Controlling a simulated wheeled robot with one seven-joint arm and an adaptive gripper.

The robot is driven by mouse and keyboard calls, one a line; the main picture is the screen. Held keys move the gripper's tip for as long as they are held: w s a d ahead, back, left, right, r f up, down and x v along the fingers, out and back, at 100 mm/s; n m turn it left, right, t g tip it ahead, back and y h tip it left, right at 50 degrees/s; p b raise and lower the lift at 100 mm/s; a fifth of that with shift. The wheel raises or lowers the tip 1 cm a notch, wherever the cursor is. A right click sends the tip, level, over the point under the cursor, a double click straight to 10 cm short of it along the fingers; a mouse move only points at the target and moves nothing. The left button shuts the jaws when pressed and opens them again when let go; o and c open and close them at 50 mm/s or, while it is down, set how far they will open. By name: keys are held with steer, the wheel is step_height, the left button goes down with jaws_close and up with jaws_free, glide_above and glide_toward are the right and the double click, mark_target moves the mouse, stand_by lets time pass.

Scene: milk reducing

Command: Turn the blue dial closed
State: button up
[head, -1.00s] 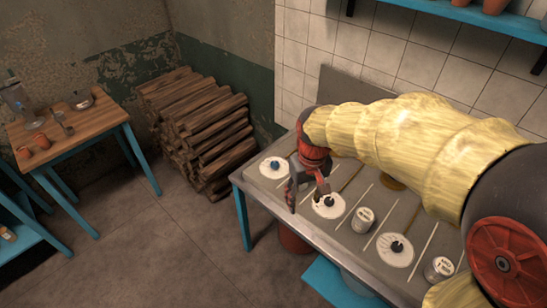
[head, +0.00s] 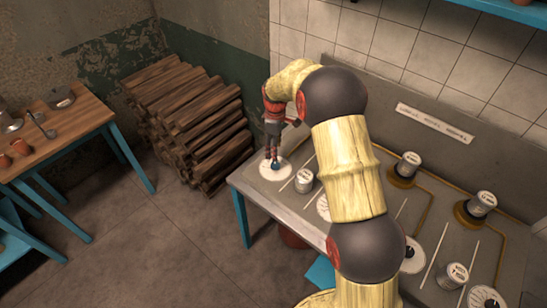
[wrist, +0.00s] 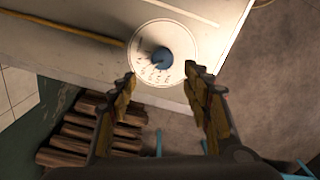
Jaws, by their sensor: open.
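The blue dial (head: 276,165) is a small knob at the centre of a round white scale plate (head: 263,172), on the left end of the grey metal counter. In the wrist view the blue dial (wrist: 161,58) sits just beyond and between my two open fingers, with printed marks on the white plate (wrist: 150,32) around it. My gripper (head: 272,153) is open and points down above the dial in the head view. In the wrist view my gripper (wrist: 162,78) shows empty fingers, one on each side below the knob. I cannot tell whether a finger touches the dial.
A metal can (head: 303,181) stands right of the dial. More white dial plates and cans sit farther right on the counter (head: 330,235). Stacked logs (head: 190,120) lie left of the counter. A wooden table (head: 60,128) stands at the far left.

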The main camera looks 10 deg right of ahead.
mark_target(275, 164)
steer(key=shift+s+n, duration=0.3)
steer(key=shift+n, duration=0.4)
steer(key=shift+w+f, duration=0.1)
steer(key=shift+f, duration=0.25)
steer(key=shift+f+b, duration=0.7)
steer(key=shift+f, duration=2.9)
steer(key=c, duration=1.1)
steer(key=shift+c, duration=0.3)
